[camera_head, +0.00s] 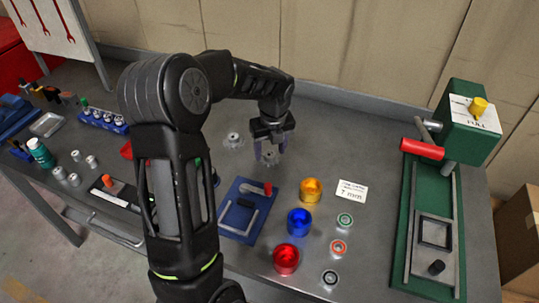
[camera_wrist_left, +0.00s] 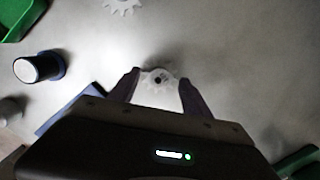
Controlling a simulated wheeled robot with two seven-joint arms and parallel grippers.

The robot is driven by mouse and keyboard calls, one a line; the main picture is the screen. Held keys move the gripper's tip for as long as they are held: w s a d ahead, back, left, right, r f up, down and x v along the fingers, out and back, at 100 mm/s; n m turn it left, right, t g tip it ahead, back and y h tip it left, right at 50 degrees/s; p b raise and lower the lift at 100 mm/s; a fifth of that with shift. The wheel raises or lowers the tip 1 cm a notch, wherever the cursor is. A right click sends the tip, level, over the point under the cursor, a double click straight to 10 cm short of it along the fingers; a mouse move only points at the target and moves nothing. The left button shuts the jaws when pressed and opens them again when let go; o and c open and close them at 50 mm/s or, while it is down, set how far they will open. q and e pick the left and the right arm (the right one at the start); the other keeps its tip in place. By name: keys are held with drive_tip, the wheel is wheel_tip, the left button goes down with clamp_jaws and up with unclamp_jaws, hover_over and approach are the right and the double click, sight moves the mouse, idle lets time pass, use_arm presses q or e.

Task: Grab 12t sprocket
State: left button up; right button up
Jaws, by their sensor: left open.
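A small pale toothed sprocket (camera_head: 269,156) lies on the grey table directly below my left gripper (camera_head: 270,147). My left gripper points down with its fingers apart and empty. In the left wrist view the sprocket (camera_wrist_left: 158,78) shows between the two fingertips (camera_wrist_left: 160,88), with a dark hole at its centre. A second, similar sprocket (camera_head: 233,140) lies to the left of the gripper; its edge shows at the top of the left wrist view (camera_wrist_left: 122,4). I cannot read which one has 12 teeth. My right gripper is not in view.
A blue tray (camera_head: 232,220) with tools lies in front of the gripper. Yellow (camera_head: 311,190), blue (camera_head: 299,222) and red (camera_head: 286,259) cups stand to its right, with several rings and a label card (camera_head: 351,191). A green press (camera_head: 467,135) stands at far right.

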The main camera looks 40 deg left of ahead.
use_arm(q)
drive_tip(key=shift+a+f, duration=0.1)
drive_tip(key=shift+f, duration=0.35)
clamp_jaws()
idle(0.7)
